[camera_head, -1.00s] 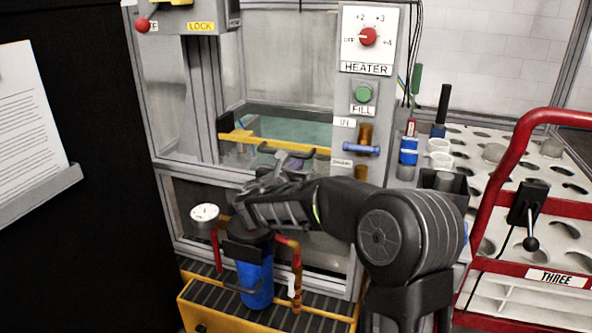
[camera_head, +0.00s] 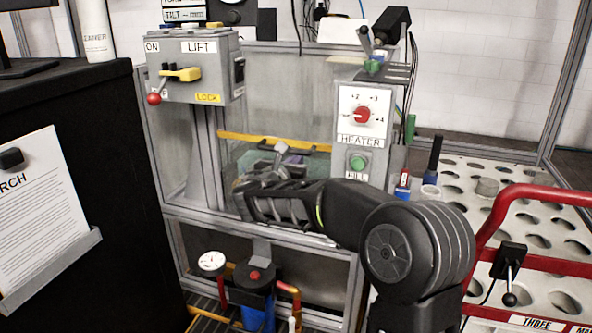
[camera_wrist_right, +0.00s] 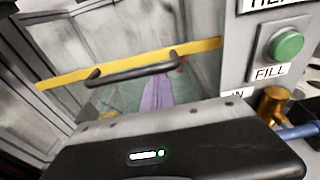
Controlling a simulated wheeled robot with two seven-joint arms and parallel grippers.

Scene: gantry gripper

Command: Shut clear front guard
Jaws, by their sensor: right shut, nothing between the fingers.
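The clear front guard shows by its yellow top rail (camera_head: 240,137), which crosses the grey-framed machine at the height of the HEATER label. In the right wrist view the rail (camera_wrist_right: 205,48) runs across the opening, with a black bar handle (camera_wrist_right: 135,71) on it. My right gripper (camera_head: 281,153) is shut and empty, just below the rail at the handle. The arm hides part of the guard's pane, and whether the fingers touch the handle I cannot tell. My left gripper is not in view.
The control panel (camera_head: 362,98) with a red knob and green button (camera_head: 357,163) stands right of the opening. The LIFT box (camera_head: 195,65) with a red-tipped lever is upper left. A pressure gauge (camera_head: 211,261) and blue filter stand below. A red rail (camera_head: 540,190) borders the right.

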